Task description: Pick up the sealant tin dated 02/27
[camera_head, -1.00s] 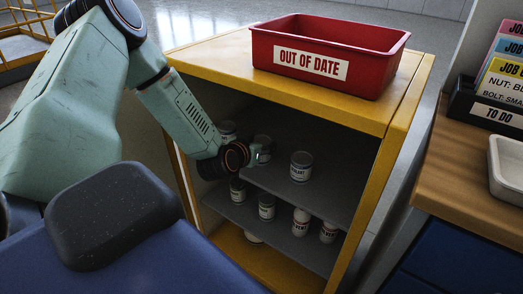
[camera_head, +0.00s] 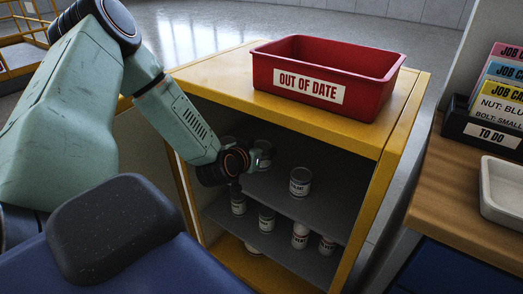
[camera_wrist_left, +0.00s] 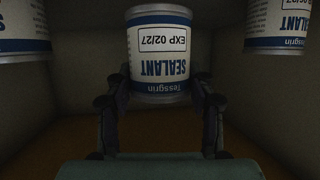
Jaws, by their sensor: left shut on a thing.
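The sealant tin dated 02/27 (camera_wrist_left: 160,52) is white and blue; its label reads "SEALANT" and "EXP 02/27" in the left wrist view. My left gripper (camera_wrist_left: 160,98) is shut on it, with a finger on each side. In the head view the tin (camera_head: 264,155) shows just past my left gripper (camera_head: 250,161), inside the cabinet at upper-shelf level. I cannot tell whether it touches the shelf. Another tin (camera_head: 300,181) stands on the upper shelf to the right. My right gripper is not in view.
The yellow cabinet (camera_head: 388,165) is open-fronted, with a grey upper shelf (camera_head: 325,213). Several tins and bottles stand on the lower shelf. A red "OUT OF DATE" bin (camera_head: 368,97) sits on top. Neighbouring tins (camera_wrist_left: 22,28) (camera_wrist_left: 275,22) flank the held one.

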